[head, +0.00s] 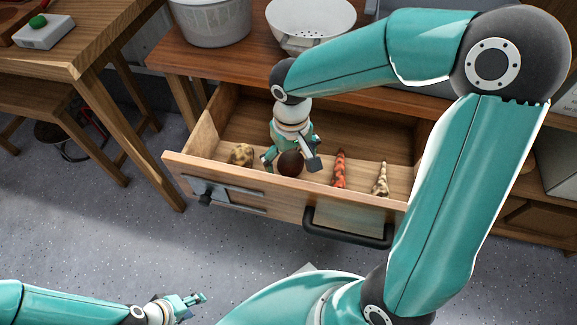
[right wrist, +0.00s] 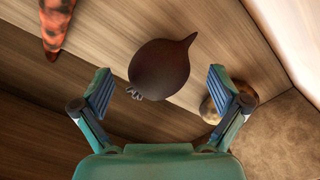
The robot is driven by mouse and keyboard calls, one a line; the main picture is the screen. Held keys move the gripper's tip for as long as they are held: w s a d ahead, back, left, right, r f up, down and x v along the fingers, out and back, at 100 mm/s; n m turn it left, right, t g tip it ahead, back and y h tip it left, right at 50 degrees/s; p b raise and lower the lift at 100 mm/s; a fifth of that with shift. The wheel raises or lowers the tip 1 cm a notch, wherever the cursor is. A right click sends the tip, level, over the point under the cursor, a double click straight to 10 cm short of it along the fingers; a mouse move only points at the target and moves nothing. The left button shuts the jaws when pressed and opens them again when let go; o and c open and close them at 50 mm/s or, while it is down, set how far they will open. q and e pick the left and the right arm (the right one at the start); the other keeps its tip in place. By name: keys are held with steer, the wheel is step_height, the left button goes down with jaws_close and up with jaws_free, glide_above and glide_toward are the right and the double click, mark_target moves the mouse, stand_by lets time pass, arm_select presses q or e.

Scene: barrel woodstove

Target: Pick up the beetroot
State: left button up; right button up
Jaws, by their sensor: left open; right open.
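The beetroot (head: 291,163) is dark, round and purple-brown, and lies in the open wooden drawer (head: 355,215). In the right wrist view the beetroot (right wrist: 160,68) has a pointed root end and a pale stem end. My right gripper (head: 292,160) is down in the drawer at the beetroot, its fingers parted. In the right wrist view the open fingers (right wrist: 160,92) stand on either side of the beetroot, with gaps to it. My left gripper (head: 193,299) is open and empty, low at the left above the floor, far from the drawer.
In the drawer lie a mottled tan lump (head: 241,154) left of the beetroot, and an orange-red banded item (head: 339,169) and a cream speckled item (head: 381,178) to its right. The drawer's front wall is close to my right gripper. A white colander (head: 310,22) stands above.

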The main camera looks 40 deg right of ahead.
steer(key=shift+f, duration=0.75)
steer(key=c, duration=1.3)
steer(key=shift+r, duration=0.1)
